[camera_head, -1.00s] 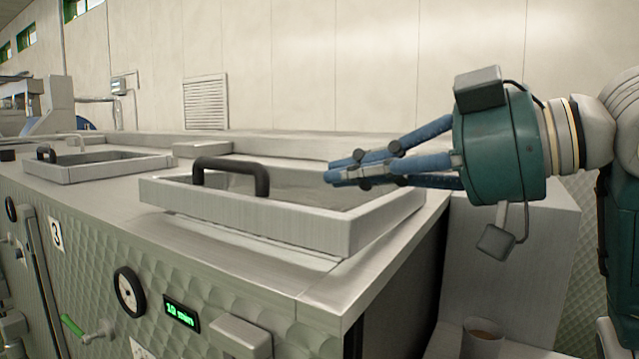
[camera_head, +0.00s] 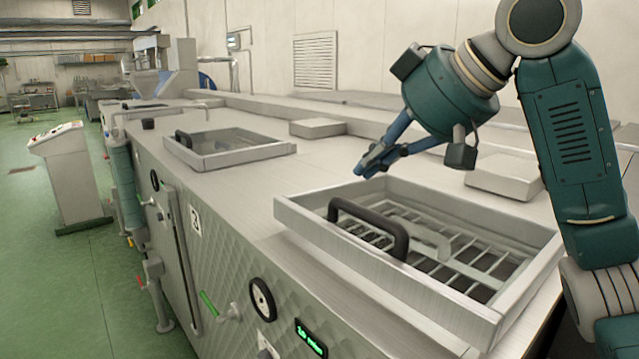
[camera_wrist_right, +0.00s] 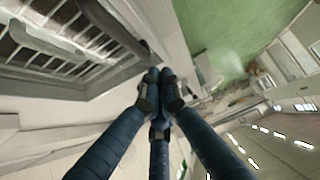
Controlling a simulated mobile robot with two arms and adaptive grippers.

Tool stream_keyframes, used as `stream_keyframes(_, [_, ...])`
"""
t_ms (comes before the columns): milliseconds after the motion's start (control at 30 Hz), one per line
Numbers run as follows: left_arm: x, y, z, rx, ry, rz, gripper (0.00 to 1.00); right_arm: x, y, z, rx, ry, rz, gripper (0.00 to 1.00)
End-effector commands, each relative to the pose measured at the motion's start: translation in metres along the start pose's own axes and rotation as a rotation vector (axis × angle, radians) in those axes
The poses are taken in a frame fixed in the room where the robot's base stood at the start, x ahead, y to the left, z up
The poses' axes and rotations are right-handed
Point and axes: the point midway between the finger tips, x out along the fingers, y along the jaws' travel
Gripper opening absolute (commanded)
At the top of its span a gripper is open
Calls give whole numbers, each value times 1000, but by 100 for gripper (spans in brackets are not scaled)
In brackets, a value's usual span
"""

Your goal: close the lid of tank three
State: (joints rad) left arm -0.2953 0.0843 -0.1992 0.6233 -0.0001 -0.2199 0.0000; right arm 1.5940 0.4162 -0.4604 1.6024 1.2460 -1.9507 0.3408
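A framed metal lid (camera_head: 300,222) with a black bar handle (camera_head: 370,225) lies on the nearer hatch of the long steel machine. A metal grid (camera_head: 470,262) shows within its frame; I cannot tell whether the lid is fully down. A number plate 3 (camera_head: 195,220) is on the front panel, between this hatch and a farther one. My left gripper is out of view.
A farther hatch (camera_head: 235,143) has a similar frame and handle. A flat block (camera_head: 318,127) lies on the machine top. A dial (camera_head: 262,298) and a green display (camera_head: 311,338) are on the front. A control console (camera_head: 68,165) stands left; the green floor beside it is clear.

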Motion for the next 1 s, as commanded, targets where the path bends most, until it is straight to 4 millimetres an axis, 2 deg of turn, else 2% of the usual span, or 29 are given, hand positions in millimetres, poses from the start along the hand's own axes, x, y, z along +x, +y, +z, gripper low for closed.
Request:
stream_keyframes(233, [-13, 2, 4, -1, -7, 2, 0, 26, 0, 0, 1, -12, 0, 0])
stream_keyframes(600, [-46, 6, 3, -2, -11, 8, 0, 103, -1, -1, 2, -11, -1, 0])
stream_keyframes(800, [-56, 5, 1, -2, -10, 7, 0, 120, 0, 21, 1, -8, 1, 0])
stream_keyframes(1000, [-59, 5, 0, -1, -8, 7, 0, 128, 0, 28, 1, -6, 2, 0])
